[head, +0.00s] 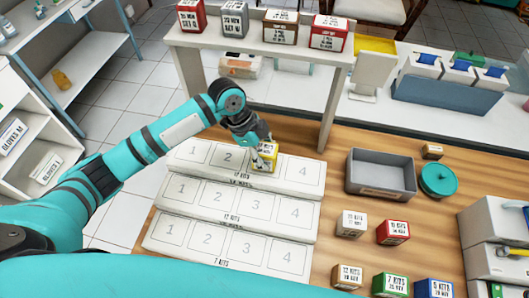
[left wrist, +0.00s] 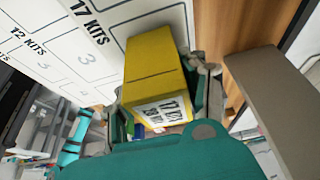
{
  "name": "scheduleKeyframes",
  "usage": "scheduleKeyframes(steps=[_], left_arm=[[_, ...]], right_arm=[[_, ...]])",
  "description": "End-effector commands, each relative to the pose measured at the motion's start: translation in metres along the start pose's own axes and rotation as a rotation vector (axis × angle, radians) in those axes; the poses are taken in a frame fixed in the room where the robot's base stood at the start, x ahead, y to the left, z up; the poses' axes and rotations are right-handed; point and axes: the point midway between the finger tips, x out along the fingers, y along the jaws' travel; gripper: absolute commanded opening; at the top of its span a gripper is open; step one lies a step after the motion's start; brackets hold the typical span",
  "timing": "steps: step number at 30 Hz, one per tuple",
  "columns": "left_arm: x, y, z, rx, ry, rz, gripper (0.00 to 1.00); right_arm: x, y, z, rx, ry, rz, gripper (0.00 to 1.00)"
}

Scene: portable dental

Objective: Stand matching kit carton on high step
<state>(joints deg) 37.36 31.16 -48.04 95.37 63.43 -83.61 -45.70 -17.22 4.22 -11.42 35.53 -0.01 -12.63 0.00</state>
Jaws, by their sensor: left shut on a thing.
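A yellow kit carton (head: 265,157) is at slot 3 of the high step (head: 312,169), the back one of three white steps. In the left wrist view the carton (left wrist: 155,75) shows a white label reading about "17 KITS", and the step's edge (left wrist: 95,30) also reads "17 KITS". My left gripper (head: 258,146) is shut on the carton from above, with fingers on either side of it. I cannot tell whether the carton's base touches the step. My right gripper is not in view.
The middle step (head: 307,212) and low step (head: 302,262) look empty. A raised shelf (head: 262,46) with several cartons stands behind. Right of the steps are a white carton (head: 352,223), a red carton (head: 392,232), a grey tray (head: 381,188) and a teal lid (head: 438,179).

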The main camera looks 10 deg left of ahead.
Motion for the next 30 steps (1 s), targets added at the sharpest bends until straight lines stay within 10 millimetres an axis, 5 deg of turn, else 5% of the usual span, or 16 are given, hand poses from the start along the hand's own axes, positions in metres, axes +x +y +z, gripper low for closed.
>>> scheduleKeyframes(steps=[5,6,10,22,30], left_arm=[[0.003,0.0,0.001,-0.001,0.0,0.001,0.1],[0.002,0.0,0.001,0.0,0.0,0.0,0.48],[0.002,0.0,0.001,-0.001,0.0,0.0,0.65],[-0.006,-0.001,0.0,0.0,0.001,-0.001,0.66],[-0.059,-0.001,0.001,0.001,-0.001,-0.005,0.66]], right_arm=[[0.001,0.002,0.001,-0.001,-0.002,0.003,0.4],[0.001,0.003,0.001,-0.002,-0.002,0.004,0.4],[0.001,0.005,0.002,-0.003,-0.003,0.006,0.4],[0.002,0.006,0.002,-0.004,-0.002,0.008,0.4],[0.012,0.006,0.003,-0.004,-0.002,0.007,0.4]])
